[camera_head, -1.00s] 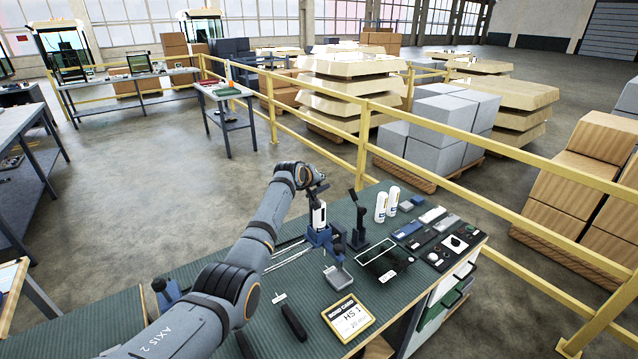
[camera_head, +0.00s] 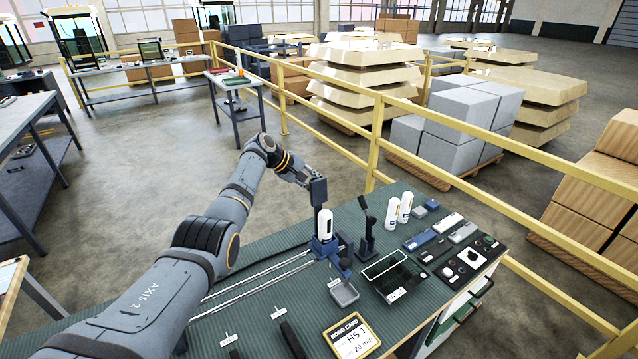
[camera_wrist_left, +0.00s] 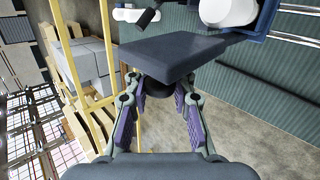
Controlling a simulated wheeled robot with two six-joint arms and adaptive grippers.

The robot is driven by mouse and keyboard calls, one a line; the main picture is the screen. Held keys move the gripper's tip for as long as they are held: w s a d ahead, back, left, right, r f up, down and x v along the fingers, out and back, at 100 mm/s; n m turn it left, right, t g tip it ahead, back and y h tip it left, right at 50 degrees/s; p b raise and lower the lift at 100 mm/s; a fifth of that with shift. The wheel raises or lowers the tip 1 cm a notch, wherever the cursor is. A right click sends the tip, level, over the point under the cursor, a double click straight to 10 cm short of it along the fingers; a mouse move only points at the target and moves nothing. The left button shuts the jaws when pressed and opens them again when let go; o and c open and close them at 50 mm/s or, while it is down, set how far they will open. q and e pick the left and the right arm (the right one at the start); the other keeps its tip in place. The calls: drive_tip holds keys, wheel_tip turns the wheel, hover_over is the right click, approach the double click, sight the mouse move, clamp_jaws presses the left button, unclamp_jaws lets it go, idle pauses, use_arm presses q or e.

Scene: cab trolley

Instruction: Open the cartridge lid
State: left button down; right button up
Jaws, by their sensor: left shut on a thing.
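The white cartridge (camera_head: 325,224) stands upright in a blue holder (camera_head: 322,247) on the green mat. A dark lid (camera_head: 318,191) stands steeply tilted at its top, clear of most of the white body. In the wrist view the lid is a dark flat plate (camera_wrist_left: 170,52) with a round dark knob (camera_wrist_left: 158,89) under it. My left gripper (camera_wrist_left: 160,95) is shut on this knob; it also shows in the head view (camera_head: 302,179), behind and left of the lid. The cartridge (camera_wrist_left: 228,12) is partly cut off in the wrist view. My right gripper is out of view.
A dark upright tool stand (camera_head: 367,235) and two white bottles (camera_head: 398,209) stand right of the holder. A glass-topped dark tray (camera_head: 395,277), small grey tray (camera_head: 344,293) and yellow card (camera_head: 352,337) lie in front. A yellow railing (camera_head: 375,140) runs behind the bench.

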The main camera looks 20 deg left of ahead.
use_arm(q)
drive_tip(key=shift+w+a+r+b, duration=0.3)
drive_tip(key=shift+a+r+b, duration=0.2)
drive_tip(key=shift+b, duration=0.15)
drive_tip(key=c, duration=1.4)
unclamp_jaws()
drive_tip(key=shift+a+h, duration=0.1)
drive_tip(key=shift+h, duration=0.2)
drive_tip(key=shift+o, duration=1.2)
drive_tip(key=shift+s+a+f, duration=0.1)
drive_tip(key=shift+s+a, duration=0.05)
drive_tip(key=shift+s, duration=0.15)
drive_tip(key=v, duration=1.1)
drive_tip(key=shift+a+r, duration=0.2)
drive_tip(key=shift+r, duration=0.15)
drive_tip(key=shift+s, duration=0.1)
